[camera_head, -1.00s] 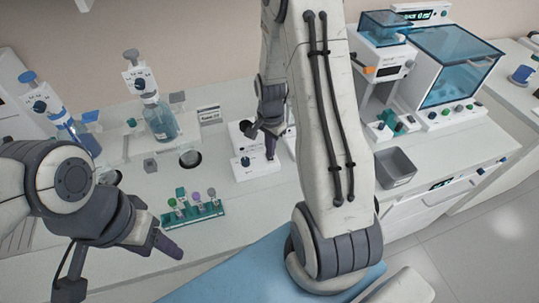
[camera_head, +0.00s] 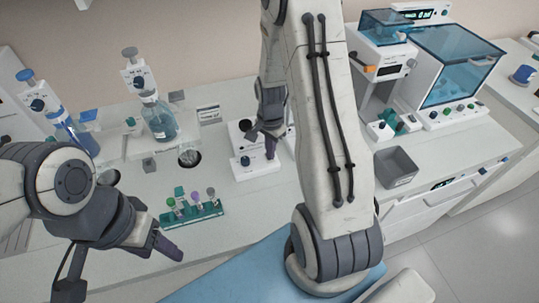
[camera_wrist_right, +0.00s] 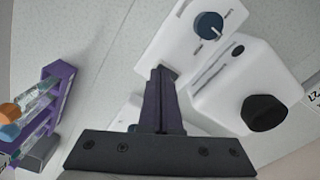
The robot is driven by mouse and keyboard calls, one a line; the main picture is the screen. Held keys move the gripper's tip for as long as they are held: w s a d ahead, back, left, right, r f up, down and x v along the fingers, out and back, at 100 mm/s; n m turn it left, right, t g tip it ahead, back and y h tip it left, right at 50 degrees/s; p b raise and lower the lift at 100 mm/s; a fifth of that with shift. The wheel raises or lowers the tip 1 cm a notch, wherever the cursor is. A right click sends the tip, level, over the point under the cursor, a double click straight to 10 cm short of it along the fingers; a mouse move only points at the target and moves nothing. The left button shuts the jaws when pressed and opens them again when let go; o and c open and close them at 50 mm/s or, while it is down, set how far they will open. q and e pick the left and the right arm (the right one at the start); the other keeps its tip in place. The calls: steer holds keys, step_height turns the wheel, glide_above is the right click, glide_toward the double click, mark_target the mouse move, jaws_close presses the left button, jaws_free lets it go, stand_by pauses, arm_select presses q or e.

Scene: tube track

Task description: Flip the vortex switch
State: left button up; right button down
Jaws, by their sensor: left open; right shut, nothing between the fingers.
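The vortex mixer is a white two-part device. In the head view its lower front part (camera_head: 256,170) carries a blue knob, and its rear block has a black round cup (camera_head: 245,125). In the right wrist view the blue knob (camera_wrist_right: 208,25) and the black cup (camera_wrist_right: 265,113) both show, with a dark slot between them on the rear block (camera_wrist_right: 225,85). My right gripper (camera_head: 270,152) is shut and empty, its fingertips (camera_wrist_right: 162,70) at the mixer's front part. Contact cannot be told; the switch is not clearly seen. My left gripper (camera_head: 165,245) is open and empty, away from the mixer.
A green rack (camera_head: 193,215) with several capped tubes stands between my left gripper and the mixer. A bottle of blue liquid (camera_head: 160,122) stands behind it. A grey bin (camera_head: 396,167) and a machine with a blue lid (camera_head: 455,65) are on the right.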

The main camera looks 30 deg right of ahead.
steer(key=shift+f, duration=0.2)
step_height(320, 180, up, 7)
steer(key=p, duration=0.5)
steer(key=shift+p, duration=0.4)
stand_by(0.4)
